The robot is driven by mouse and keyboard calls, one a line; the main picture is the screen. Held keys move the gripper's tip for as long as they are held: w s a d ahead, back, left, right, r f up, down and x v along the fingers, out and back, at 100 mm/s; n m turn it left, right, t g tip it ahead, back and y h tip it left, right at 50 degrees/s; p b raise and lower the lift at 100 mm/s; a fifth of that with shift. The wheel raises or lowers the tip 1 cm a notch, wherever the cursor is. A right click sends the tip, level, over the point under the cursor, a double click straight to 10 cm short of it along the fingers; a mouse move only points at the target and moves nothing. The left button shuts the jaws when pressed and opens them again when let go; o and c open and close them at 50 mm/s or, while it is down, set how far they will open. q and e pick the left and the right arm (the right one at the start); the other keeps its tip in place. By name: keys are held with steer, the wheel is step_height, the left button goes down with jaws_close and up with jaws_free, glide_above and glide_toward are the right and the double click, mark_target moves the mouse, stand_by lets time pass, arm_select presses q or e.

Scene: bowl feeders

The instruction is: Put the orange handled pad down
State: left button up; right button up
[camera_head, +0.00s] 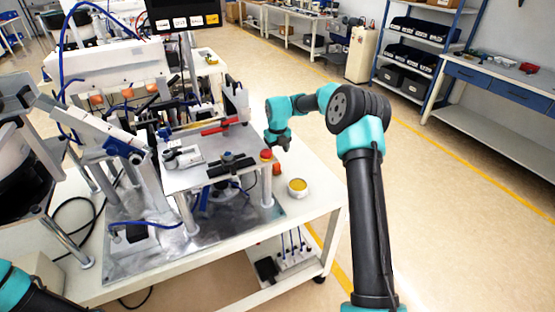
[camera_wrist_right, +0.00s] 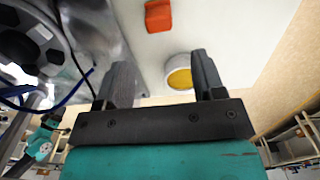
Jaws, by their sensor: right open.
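The orange handled pad (camera_head: 277,169) rests on the white table beside the metal post of the raised plate. It is small in the head view. My right gripper (camera_head: 278,147) is above the table near the pad. In the right wrist view my right gripper (camera_wrist_right: 160,75) has its two dark fingers apart with nothing held between them. My left gripper is out of view.
A white round dish with yellow contents (camera_head: 298,187) stands beside the pad; the dish (camera_wrist_right: 180,77) also shows in the wrist view.

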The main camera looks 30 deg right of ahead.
steer(key=shift+r, duration=0.75)
